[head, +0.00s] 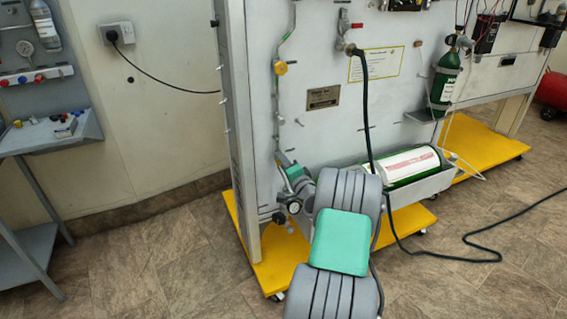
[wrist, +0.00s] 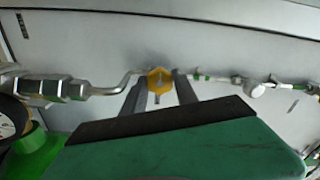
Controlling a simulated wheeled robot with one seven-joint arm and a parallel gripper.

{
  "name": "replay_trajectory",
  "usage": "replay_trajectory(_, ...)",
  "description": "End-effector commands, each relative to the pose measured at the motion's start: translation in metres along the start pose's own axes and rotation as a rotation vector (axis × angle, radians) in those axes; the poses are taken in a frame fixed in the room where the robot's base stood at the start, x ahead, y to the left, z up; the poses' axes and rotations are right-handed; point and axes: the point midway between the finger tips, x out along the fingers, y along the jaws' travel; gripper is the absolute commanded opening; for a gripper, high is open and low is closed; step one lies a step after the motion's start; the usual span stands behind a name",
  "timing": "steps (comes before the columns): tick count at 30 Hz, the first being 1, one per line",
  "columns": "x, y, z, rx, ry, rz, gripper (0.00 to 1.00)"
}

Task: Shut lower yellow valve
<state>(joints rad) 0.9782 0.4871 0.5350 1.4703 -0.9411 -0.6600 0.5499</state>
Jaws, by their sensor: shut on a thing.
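The lower yellow valve (wrist: 160,81) shows in the wrist view as a small yellow knob on a thin silver pipe (wrist: 110,90). My gripper (wrist: 159,88) has one finger on each side of the knob and is shut on it. In the head view my arm reaches down to the lower left part of the panel, and I cannot make out the lower valve there. Another yellow valve (head: 280,68) sits higher on the same pipe run, away from my gripper.
A green cylinder (head: 415,165) lies in a grey tray right of my arm. A black hose (head: 369,110) hangs down the panel (head: 310,125) and runs over the floor. A gauge (wrist: 10,118) and pipe fittings are close at left in the wrist view.

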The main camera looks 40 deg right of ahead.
Motion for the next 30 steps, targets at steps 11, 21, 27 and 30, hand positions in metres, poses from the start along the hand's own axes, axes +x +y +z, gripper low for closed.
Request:
replay_trajectory(11,0.0,0.0,0.0,-0.001,0.001,0.0,0.53)
replay_trajectory(21,-0.004,0.0,-0.001,-0.001,0.001,0.001,0.57)
replay_trajectory(27,-0.04,0.0,-0.002,0.001,0.003,0.003,0.57)
replay_trajectory(30,-0.06,0.0,-0.002,0.001,0.003,0.003,0.57)
